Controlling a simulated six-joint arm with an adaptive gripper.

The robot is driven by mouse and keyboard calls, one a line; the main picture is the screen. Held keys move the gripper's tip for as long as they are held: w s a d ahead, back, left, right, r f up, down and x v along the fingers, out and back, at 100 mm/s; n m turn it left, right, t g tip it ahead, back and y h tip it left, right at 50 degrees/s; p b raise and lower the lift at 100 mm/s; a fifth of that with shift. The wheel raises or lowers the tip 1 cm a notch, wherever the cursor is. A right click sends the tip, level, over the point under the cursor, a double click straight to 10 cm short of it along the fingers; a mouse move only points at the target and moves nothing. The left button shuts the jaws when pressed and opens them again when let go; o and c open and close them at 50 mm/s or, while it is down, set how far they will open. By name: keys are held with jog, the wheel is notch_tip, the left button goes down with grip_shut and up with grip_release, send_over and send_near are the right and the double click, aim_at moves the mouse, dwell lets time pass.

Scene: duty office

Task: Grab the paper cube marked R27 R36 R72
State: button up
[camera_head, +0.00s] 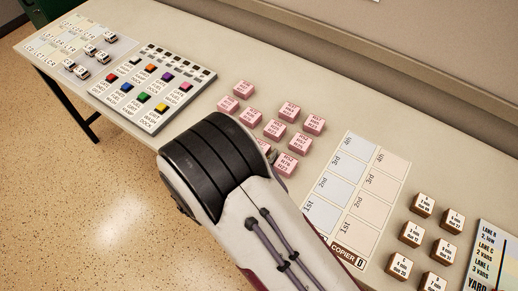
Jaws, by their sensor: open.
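Several pink paper cubes stand in a loose group on the long pale table (335,119). They include a cube at the far left (243,90), one at the right (313,124), one in the middle (274,129) and one at the near side (285,164). Each has several short lines of dark print on top. The print is too small to read surely, so I cannot tell which cube is marked R27 R36 R72. My arm reaches in from below and partly covers the near cubes. My gripper's fingers are hidden behind the arm.
A button board (151,84) and small model vans (90,50) on a sheet are at the left. A copier card (359,187) with ranked boxes lies right of the cubes. Beyond it stand several brown-sided white-topped cubes (411,233) and a yard card (490,259).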

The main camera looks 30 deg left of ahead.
jog(key=c, duration=1.2)
jog(key=shift+r, duration=0.2)
jog(key=shift+r, duration=4.85)
